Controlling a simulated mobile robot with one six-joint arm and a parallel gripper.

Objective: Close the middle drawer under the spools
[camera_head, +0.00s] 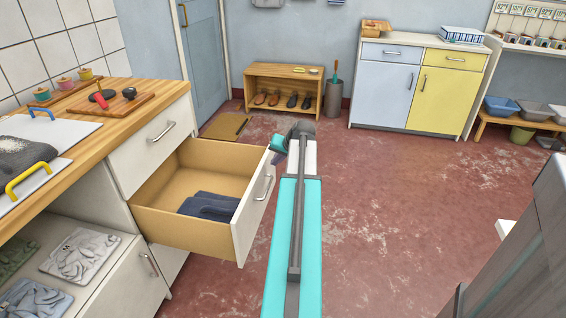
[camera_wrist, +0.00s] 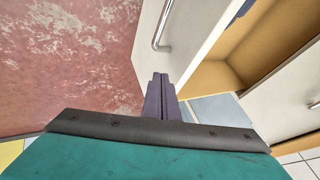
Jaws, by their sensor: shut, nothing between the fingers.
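The middle drawer (camera_head: 180,232) stands pulled out below the worktop with the spools (camera_head: 66,85). Its white front (camera_head: 250,225) has a metal handle (camera_head: 263,189). Dark blue folded cloth (camera_head: 208,206) lies inside. My gripper (camera_head: 276,158) is at the far end of the drawer front, partly hidden by my arm. In the wrist view, the purple fingers (camera_wrist: 160,85) are shut and empty, close to the white front (camera_wrist: 197,38) and its handle (camera_wrist: 163,25). I cannot tell whether they touch the panel.
The drawer above (camera_head: 150,145) is closed. An open shelf with folded cloths (camera_head: 80,256) is at lower left. A shoe rack (camera_head: 283,82) and a blue-and-yellow cabinet (camera_head: 417,90) stand at the back wall. The red floor (camera_head: 390,200) to the right is clear.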

